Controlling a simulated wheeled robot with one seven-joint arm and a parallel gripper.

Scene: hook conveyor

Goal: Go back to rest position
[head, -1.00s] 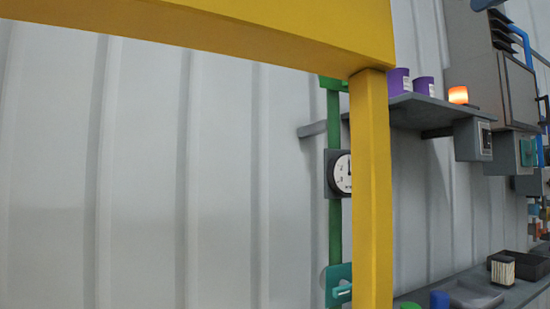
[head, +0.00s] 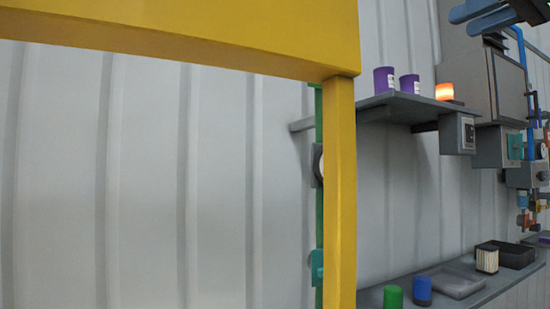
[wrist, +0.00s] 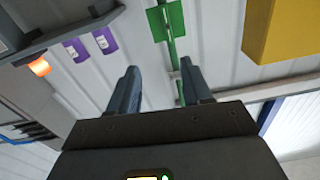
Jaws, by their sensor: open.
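My gripper (wrist: 161,86) is open in the wrist view, with its two blue-grey fingers apart and nothing between them. Beyond the fingers are the pale ribbed wall and a green post (wrist: 170,50). In the head view my gripper (head: 474,18) shows at the top right corner, partly cut off by the picture edge. It is in the air, above the upper shelf's level, and looks clear of everything.
A yellow frame (head: 341,190) crosses the head view's top and stands upright at the centre. Behind it, an upper shelf (head: 405,105) bears two purple cans (head: 384,80) and a glowing orange lamp (head: 444,92). A lower shelf (head: 372,297) holds green and blue cylinders and trays.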

